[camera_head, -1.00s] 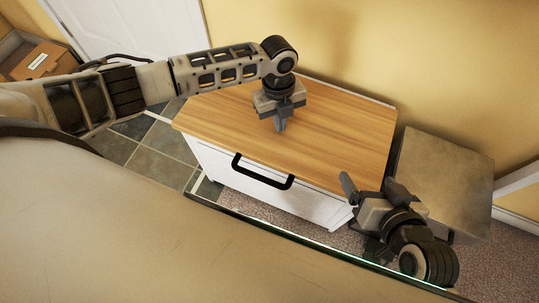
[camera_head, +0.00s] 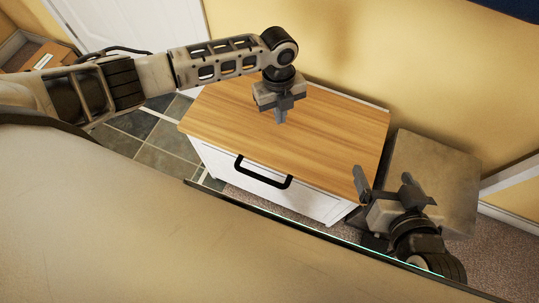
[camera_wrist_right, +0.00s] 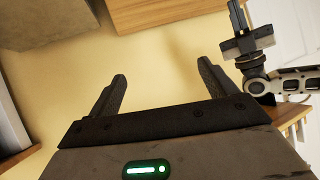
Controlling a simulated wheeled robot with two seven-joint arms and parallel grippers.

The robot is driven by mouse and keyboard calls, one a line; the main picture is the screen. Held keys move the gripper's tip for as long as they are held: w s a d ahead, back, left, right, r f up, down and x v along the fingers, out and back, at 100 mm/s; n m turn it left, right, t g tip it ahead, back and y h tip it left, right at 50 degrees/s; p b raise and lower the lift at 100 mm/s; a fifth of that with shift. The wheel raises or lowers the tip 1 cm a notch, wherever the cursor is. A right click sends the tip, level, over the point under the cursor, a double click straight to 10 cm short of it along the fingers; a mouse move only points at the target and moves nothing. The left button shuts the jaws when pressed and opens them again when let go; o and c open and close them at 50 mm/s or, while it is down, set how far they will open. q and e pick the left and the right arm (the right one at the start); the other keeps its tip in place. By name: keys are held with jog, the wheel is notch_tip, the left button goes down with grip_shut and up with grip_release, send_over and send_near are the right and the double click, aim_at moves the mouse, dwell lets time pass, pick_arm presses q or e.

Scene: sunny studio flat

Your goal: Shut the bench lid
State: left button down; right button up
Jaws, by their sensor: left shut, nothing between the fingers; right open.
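The bench (camera_head: 225,170) is a white box with a black bar handle (camera_head: 263,172) on its front. Its wooden lid (camera_head: 220,112) lies flat on top, and I see no gap under its front edge. My left gripper (camera_head: 280,117) is shut and empty, pointing down over the middle of the lid. I cannot tell whether its tips touch the wood. My right gripper (camera_head: 383,183) is open and empty beside the lid's front right corner. Its two spread fingers also show in the right wrist view (camera_wrist_right: 163,80), with my left gripper (camera_wrist_right: 240,25) at upper right.
A grey-brown box (camera_head: 432,175) stands right of the bench, close to my right gripper. A yellow wall (camera_head: 420,70) runs behind. A cardboard box (camera_head: 35,55) lies at the far left, near a white door (camera_head: 130,25). Tiled floor (camera_head: 150,140) is open left of the bench.

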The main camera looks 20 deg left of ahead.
jog(key=shift+t, duration=0.4)
jog(key=r+p, duration=0.2)
jog(key=r, duration=0.1)
jog(key=d+r+p, duration=0.1)
jog(key=shift+s+r, duration=0.25)
jog(key=shift+s+f, duration=0.1)
jog(key=shift+f, duration=0.05)
